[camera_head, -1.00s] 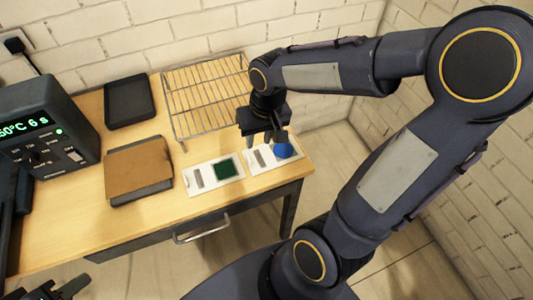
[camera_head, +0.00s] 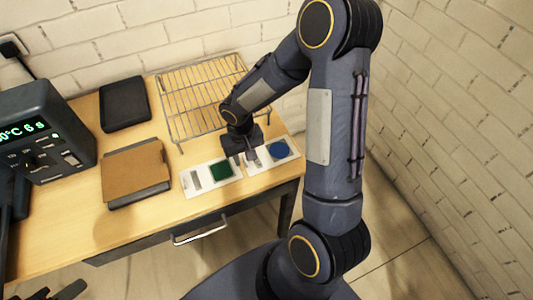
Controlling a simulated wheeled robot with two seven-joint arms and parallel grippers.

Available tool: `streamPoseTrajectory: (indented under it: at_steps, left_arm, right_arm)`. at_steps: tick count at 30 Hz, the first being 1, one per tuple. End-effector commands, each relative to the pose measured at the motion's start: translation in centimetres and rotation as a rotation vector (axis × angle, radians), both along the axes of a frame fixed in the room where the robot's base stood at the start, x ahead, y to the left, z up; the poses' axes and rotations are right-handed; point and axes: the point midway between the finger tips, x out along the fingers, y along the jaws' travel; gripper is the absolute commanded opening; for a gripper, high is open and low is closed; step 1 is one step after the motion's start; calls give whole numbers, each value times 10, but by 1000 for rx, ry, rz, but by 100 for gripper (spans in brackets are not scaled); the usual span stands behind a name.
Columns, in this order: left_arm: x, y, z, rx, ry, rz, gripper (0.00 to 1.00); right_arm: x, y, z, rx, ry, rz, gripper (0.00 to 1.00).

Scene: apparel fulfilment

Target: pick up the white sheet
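Two white sheets lie side by side near the table's front right. The left white sheet (camera_head: 208,187) bears a green square and a small grey strip. The right white sheet (camera_head: 291,157) bears a blue round patch, and its left part is partly hidden by my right gripper. My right gripper (camera_head: 246,161) points down over the left end of the right sheet, close to the gap between the sheets. Its fingers look apart with nothing between them; whether they touch the sheet is unclear. My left gripper (camera_head: 68,291) is only partly visible at the bottom left corner.
A wire rack (camera_head: 200,97) stands behind the sheets. A brown board on a dark pad (camera_head: 136,172) lies left of them, with a black tray (camera_head: 125,104) behind it. A dark machine with a display (camera_head: 42,130) stands at the far left. The wooden table (camera_head: 125,228) is bare in front.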

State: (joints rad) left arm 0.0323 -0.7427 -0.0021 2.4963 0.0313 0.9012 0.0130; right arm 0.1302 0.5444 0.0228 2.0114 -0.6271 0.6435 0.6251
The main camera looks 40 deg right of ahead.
Motion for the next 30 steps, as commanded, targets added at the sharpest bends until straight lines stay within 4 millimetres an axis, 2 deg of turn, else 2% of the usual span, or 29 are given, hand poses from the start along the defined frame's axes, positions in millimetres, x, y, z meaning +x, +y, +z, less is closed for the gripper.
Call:
streamPoseTrajectory:
  at_steps: [6,12,14,30]
  left_arm:
    - [0,0,0,0,0,0,36]
    - [0,0,0,0,0,0,36]
    - [0,0,0,0,0,0,36]
    - [0,0,0,0,0,0,36]
  right_arm:
    - [0,0,-1,0,-1,-1,32]
    - [0,0,-1,0,0,0,6]
    - [0,0,-1,0,0,0,0]
    - [1,0,5,0,-3,-1,0]
